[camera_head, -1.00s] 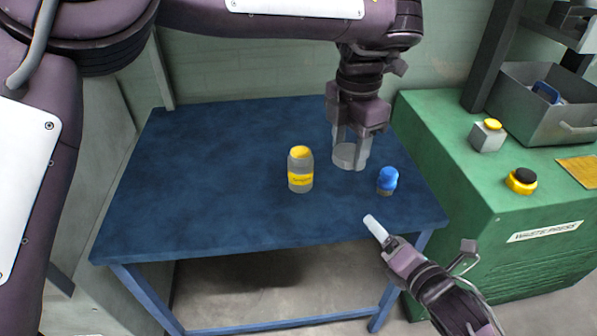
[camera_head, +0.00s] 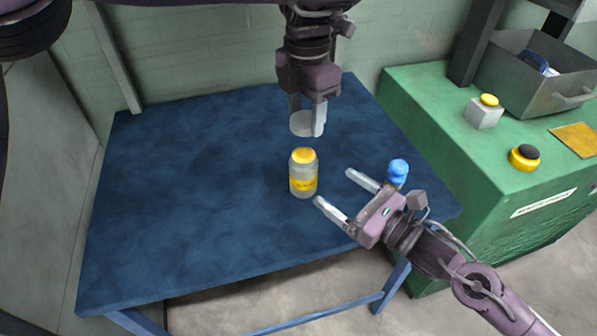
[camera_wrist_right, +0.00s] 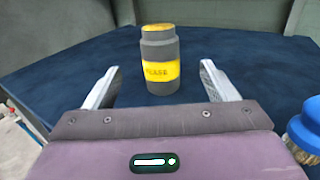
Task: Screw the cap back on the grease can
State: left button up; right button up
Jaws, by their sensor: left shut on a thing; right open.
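The grease can (camera_head: 303,182) stands upright on the blue table, grey with a yellow label and a yellow top. It also shows in the right wrist view (camera_wrist_right: 160,62), between and beyond the fingers. My left gripper (camera_head: 308,120) points down, shut on a round grey cap (camera_head: 301,125). It holds the cap apart from the can, higher in the head view, just above the can's top. My right gripper (camera_head: 334,187) is open and empty, low over the table, its fingers pointing at the can from the right. The fingers show in the right wrist view (camera_wrist_right: 164,82) and do not enclose the can.
The blue table (camera_head: 180,200) is clear on the left. A green cabinet (camera_head: 440,115) with buttons and a grey bin (camera_head: 530,90) stands right.

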pick_arm(q)
jog(key=shift+d, duration=0.1)
pick_arm(e)
jog(key=shift+d, duration=0.1)
jog(key=shift+w, duration=0.1)
pick_arm(q)
jog(key=shift+w+a, duration=0.1)
jog(key=shift+a, duration=0.1)
pick_arm(e)
jog(key=x, duration=1.2)
pick_arm(q)
jog(key=shift+f, duration=0.15)
pick_arm(e)
jog(key=c, duration=1.5)
pick_arm(q)
send_over(304, 154)
jog(key=shift+f, duration=2.4)
pick_arm(e)
jog(key=shift+o, duration=0.2)
pick_arm(q)
jog(key=shift+f, duration=0.1)
jog(key=shift+f, duration=0.8)
jog(key=shift+f, duration=0.6)
